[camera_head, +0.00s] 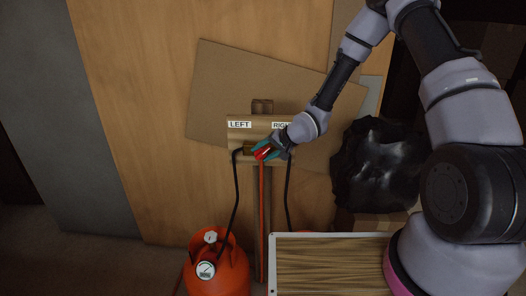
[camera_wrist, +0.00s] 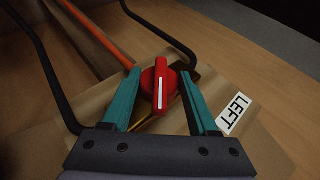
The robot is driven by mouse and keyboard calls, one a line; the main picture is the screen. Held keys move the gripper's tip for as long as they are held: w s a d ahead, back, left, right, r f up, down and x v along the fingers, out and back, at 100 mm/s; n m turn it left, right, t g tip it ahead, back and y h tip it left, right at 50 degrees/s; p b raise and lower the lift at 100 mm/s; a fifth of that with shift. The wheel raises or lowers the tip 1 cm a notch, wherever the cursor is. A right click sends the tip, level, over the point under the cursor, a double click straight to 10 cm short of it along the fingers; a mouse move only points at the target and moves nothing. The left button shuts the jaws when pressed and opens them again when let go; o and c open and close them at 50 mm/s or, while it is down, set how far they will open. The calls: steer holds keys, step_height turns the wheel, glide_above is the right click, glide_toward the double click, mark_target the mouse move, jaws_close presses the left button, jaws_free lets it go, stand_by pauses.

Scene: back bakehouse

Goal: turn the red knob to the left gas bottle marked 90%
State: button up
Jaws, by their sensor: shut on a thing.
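The red knob (camera_head: 261,154) sits on the board below the LEFT label (camera_head: 239,125) and RIGHT label (camera_head: 281,125). In the wrist view the red knob (camera_wrist: 161,76) has a raised bar with a white line along its half nearer my gripper. My gripper (camera_head: 268,150) is shut on the knob, its teal fingers (camera_wrist: 161,88) on either side of it. The left gas bottle (camera_head: 232,274) is orange-red, with a round gauge (camera_head: 206,270) too small to read. The right bottle is almost wholly hidden. I see no 90% mark.
Black hoses (camera_head: 237,190) hang on both sides of the board, with an orange pipe (camera_head: 262,210) between them. A wood-grained panel with a pale rim (camera_head: 330,235) stands in front at the lower middle. A black bag (camera_head: 375,165) is at the right.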

steer(key=shift+a+r, duration=0.1)
steer(key=h, duration=0.2)
steer(key=n+h, duration=0.1)
steer(key=h, duration=0.1)
steer(key=shift+a+r+g, duration=0.2)
steer(key=shift+a+g, duration=0.1)
steer(key=shift+a, duration=0.05)
steer(key=h, duration=0.3)
steer(key=n+h, duration=0.1)
steer(key=shift+a+h, duration=0.25)
steer(key=shift+h, duration=0.05)
steer(key=h, duration=0.3)
steer(key=shift+a+f+n+h, duration=0.1)
steer(key=shift+a+n+h, duration=0.05)
steer(key=shift+n+h, duration=0.25)
steer(key=shift+f+n+h, duration=0.15)
steer(key=shift+n+h, duration=0.25)
steer(key=shift+h, duration=1.8)
steer(key=o, duration=1.4)
steer(key=shift+c, duration=0.2)
steer(key=shift+a, duration=0.1)
